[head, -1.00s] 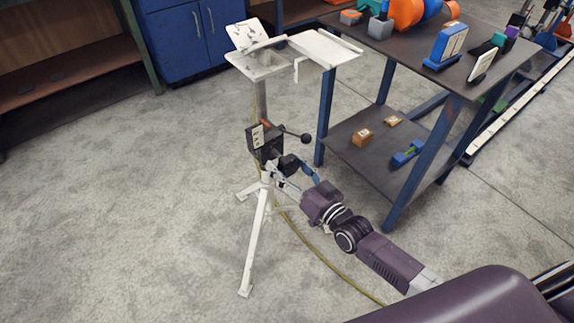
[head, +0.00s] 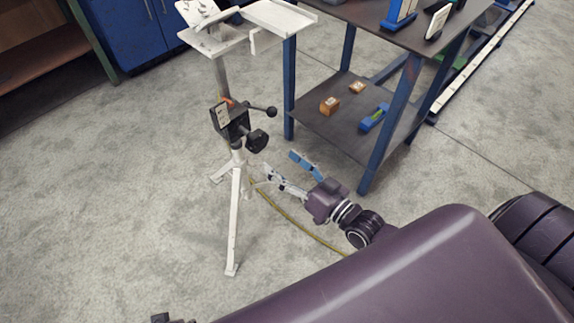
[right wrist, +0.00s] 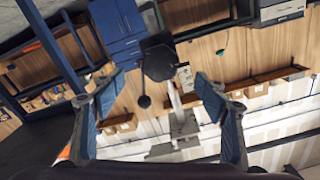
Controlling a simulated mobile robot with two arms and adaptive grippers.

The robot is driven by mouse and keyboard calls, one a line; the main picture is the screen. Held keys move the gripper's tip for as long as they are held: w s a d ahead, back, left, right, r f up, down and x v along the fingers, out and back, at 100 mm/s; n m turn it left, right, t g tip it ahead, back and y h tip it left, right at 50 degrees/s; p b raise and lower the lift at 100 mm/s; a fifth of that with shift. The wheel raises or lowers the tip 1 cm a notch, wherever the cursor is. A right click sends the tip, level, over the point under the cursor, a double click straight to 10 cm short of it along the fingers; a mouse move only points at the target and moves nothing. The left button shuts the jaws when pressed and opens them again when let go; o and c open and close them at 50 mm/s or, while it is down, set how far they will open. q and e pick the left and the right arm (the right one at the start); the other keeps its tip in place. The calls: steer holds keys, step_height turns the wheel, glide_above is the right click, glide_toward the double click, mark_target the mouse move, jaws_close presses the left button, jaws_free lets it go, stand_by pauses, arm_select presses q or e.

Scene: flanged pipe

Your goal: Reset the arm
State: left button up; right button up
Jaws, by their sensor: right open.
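My right gripper (head: 282,166) is open and empty, with blue pads on its fingers. In the head view it is low and to the right of the stand (head: 235,205), apart from the black control box (head: 228,118) with its knobs. In the right wrist view, the open fingers of the gripper (right wrist: 158,92) frame the stand's dark box (right wrist: 158,62) and ball-ended lever (right wrist: 144,101), with clear space around them. My left gripper cannot be made out; only a small dark part shows at the bottom edge of the head view.
A dark two-level table (head: 345,125) with blue legs stands right of the stand, with small blocks (head: 330,106) on its lower shelf. A yellow cable (head: 300,226) runs along the floor. Blue cabinets (head: 150,35) stand behind. The floor at left is clear.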

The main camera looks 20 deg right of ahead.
steer(key=shift+s+d, duration=0.2)
steer(key=shift+s, duration=0.4)
